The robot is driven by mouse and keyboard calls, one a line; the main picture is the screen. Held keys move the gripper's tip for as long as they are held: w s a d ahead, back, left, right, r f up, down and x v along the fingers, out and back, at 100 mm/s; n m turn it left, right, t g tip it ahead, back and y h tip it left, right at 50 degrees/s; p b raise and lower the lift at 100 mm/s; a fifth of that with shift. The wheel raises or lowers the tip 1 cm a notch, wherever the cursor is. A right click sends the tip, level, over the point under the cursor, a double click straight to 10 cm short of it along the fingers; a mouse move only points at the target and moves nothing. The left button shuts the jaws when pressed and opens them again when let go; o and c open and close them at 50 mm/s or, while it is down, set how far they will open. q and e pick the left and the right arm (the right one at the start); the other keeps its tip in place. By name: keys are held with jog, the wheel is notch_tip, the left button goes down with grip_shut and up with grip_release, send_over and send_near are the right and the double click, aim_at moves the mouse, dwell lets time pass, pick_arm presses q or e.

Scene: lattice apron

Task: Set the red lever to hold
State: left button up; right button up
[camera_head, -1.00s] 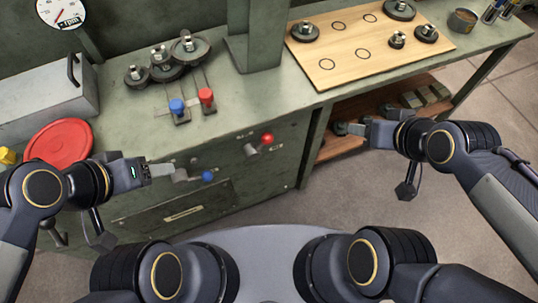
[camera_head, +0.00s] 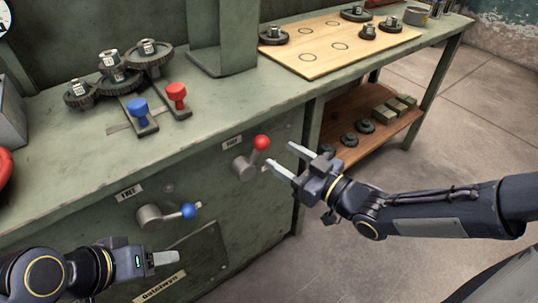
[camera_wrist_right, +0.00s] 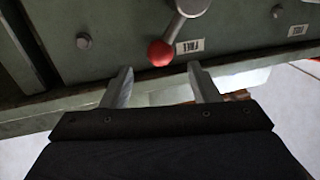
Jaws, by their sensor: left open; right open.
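The red lever (camera_head: 243,168) is on the green bench front, its red ball knob (camera_head: 262,142) pointing up and right from the grey hub. A small label (camera_head: 232,142) sits left of the knob and looks like FREE. My right gripper (camera_head: 281,156) is open and empty, fingers pointing at the knob from just right of it, apart from it. In the right wrist view the red knob (camera_wrist_right: 161,53) is beyond and between the open fingertips (camera_wrist_right: 160,80), beside an inverted label. I cannot make out a hold label. My left gripper (camera_head: 165,258) is open, low at left.
A blue-knobbed lever (camera_head: 188,211) is lower left on the same front. Blue (camera_head: 140,110) and red (camera_head: 176,94) slider handles stand on the bench top beside gears (camera_head: 112,75). A wooden shelf (camera_head: 360,145) is right of my right gripper. The floor at right is clear.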

aim_at(267, 144)
jog(key=b+x, duration=0.1)
jog(key=x, duration=0.5)
grip_shut()
dwell(0.3)
